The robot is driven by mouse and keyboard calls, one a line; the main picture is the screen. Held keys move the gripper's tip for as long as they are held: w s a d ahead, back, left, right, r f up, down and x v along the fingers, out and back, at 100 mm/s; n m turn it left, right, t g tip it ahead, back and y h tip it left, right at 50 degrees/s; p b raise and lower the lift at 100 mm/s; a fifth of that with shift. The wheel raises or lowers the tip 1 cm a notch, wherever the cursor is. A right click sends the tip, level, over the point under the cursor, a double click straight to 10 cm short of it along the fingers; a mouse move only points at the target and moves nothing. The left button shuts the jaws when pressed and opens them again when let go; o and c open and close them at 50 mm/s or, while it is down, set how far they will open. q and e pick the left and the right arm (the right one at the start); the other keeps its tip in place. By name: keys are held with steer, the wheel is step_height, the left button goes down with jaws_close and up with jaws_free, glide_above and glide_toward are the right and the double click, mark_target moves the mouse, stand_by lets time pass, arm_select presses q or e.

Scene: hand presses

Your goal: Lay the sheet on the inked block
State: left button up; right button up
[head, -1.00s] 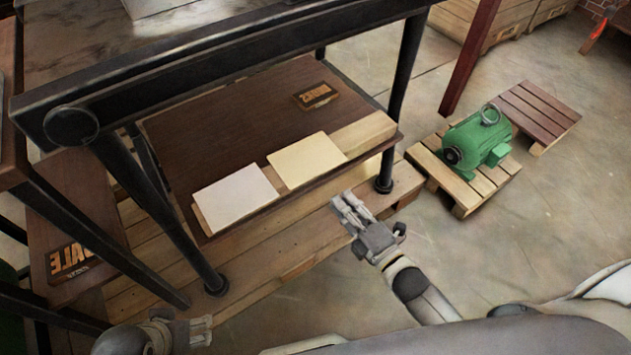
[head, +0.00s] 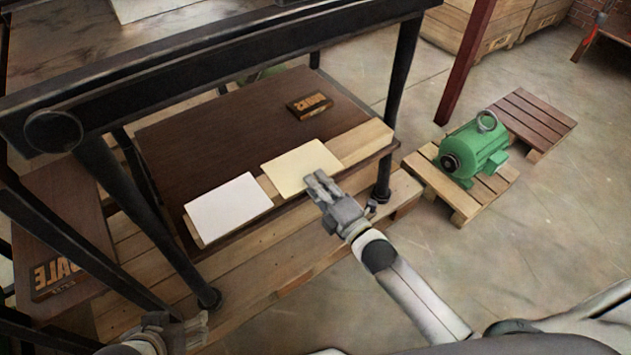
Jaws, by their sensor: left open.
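A cream sheet (head: 296,165) and a white sheet (head: 229,208) lie flat, side by side, along the front edge of a dark brown board (head: 215,145). A small dark block with raised letters (head: 310,106) lies farther back on this board. A larger lettered block (head: 60,277) is at the lower left; I cannot tell which block is inked. My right gripper (head: 317,182) is at the cream sheet's front right edge, its fingers overlapping it in the picture; I cannot tell whether they grip it. My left gripper (head: 200,326) is open and empty at the bottom left, apart from both sheets.
A black-legged metal frame (head: 400,80) stands over and around the board, its thick beam crossing above. A pale wooden strip (head: 362,142) runs along the board's front. A green motor (head: 474,150) sits on a pallet at the right. Floor (head: 560,230) is clear at the right.

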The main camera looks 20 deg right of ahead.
jaws_close()
arm_select(q)
steer(key=shift+s, duration=0.1)
arm_select(e)
steer(key=shift+r, duration=0.1)
arm_select(q)
steer(key=s+p, duration=0.1)
steer(key=s+g+p, duration=0.1)
steer(key=s+a+g+p, duration=0.1)
steer(key=shift+f, duration=0.4)
arm_select(e)
step_height(320, 180, up, 3)
steer(key=shift+f, duration=0.1)
arm_select(q)
steer(key=shift+w+f, duration=0.1)
